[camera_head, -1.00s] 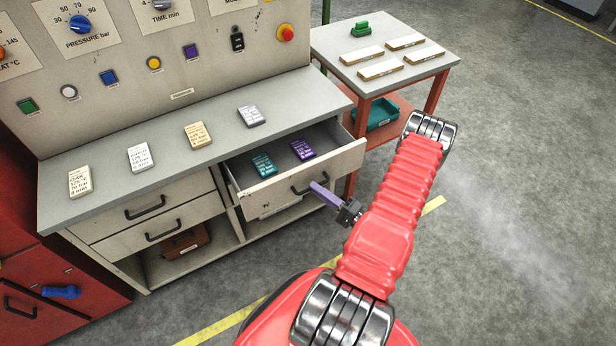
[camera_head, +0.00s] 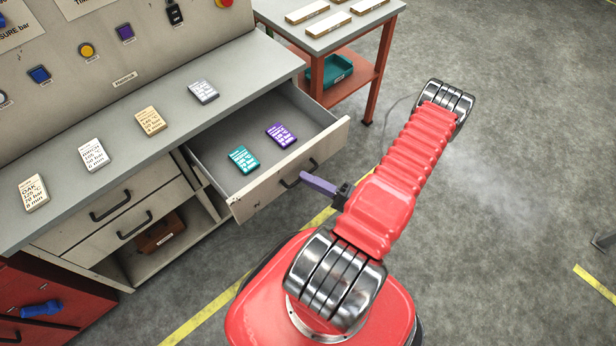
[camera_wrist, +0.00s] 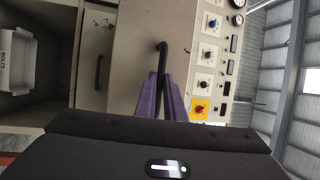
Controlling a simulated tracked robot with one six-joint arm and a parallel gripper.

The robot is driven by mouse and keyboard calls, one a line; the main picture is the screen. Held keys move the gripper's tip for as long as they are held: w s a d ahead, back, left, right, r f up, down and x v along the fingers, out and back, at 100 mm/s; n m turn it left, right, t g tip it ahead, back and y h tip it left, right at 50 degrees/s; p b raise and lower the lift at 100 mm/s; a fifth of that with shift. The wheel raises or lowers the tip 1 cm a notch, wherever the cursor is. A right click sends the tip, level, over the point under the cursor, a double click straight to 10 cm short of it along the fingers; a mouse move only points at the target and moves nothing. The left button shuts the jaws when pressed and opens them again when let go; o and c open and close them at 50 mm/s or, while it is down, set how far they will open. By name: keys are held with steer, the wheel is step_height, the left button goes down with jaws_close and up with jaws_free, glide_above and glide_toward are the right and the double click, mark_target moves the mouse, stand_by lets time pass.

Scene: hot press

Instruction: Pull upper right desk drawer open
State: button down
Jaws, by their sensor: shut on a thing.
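The upper right desk drawer (camera_head: 270,190) is pulled well out from the desk. Inside it lie a teal card (camera_head: 243,160) and a purple card (camera_head: 281,135). Its dark bar handle (camera_head: 291,180) is on the front panel, partly hidden by my gripper. My gripper (camera_head: 308,178), with purple fingers, is at the handle. In the wrist view the fingers (camera_wrist: 163,98) are shut around the lower part of the dark handle (camera_wrist: 162,58), which runs up between them.
Several labelled cards lie on the grey desktop (camera_head: 115,175). Two closed drawers (camera_head: 120,205) are at left, above an open shelf with a brown case (camera_head: 160,235). A red side table (camera_head: 372,75) stands behind the drawer at right. Floor to the right is open.

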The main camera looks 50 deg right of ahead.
steer(key=shift+f, duration=0.15)
steer(key=c, duration=1.8)
jaws_free()
steer(key=shift+c, duration=0.2)
steer(key=shift+d, duration=0.1)
steer(key=v, duration=1.3)
steer(key=shift+s, duration=0.35)
steer(key=shift+d, duration=0.1)
